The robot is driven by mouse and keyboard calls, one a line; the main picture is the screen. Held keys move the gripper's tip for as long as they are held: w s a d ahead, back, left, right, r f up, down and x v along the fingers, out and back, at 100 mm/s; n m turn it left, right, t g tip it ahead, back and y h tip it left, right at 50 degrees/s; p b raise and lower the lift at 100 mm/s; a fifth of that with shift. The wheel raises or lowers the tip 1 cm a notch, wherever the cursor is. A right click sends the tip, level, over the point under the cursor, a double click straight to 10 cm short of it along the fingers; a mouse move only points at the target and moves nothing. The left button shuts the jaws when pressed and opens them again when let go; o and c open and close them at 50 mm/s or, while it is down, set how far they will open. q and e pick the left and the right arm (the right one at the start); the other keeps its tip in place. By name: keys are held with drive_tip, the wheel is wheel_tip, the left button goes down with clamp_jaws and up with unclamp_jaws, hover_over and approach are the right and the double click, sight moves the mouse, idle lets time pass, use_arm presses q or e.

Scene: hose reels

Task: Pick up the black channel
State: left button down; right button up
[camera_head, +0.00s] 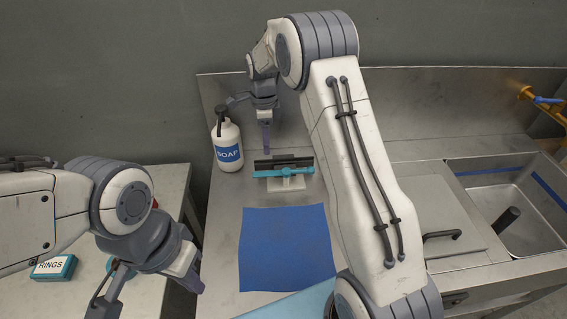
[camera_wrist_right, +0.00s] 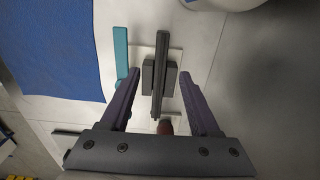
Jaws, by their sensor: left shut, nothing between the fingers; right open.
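The black channel (camera_head: 285,160) is a long dark bar on a small white stand (camera_head: 287,184) on the steel counter, behind a teal bar (camera_head: 283,173). My right gripper (camera_head: 266,148) points down over the channel's left part. In the right wrist view, its open fingers (camera_wrist_right: 160,82) straddle the channel (camera_wrist_right: 161,60), with a gap on each side. A dark block sits around the channel's middle, and the teal bar (camera_wrist_right: 121,50) lies left of the left finger. My left gripper (camera_head: 195,286) is shut and empty at the lower left, away from the stand.
A white soap bottle (camera_head: 228,146) stands close left of the stand. A blue mat (camera_head: 283,250) lies in front. My right arm covers the counter's middle; a sink (camera_head: 515,195) is at right. A RINGS box (camera_head: 54,268) is on the left table.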

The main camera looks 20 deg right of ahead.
sight(267, 161)
wheel_tip(267, 161, down, 2)
drive_tip(key=shift+f, duration=0.1)
wheel_tip(267, 161, down, 5)
drive_tip(key=shift+r+p, duration=0.1)
drive_tip(key=shift+p, duration=0.95)
drive_tip(key=shift+w+f, duration=0.1)
drive_tip(key=shift+f, duration=0.25)
clamp_jaws()
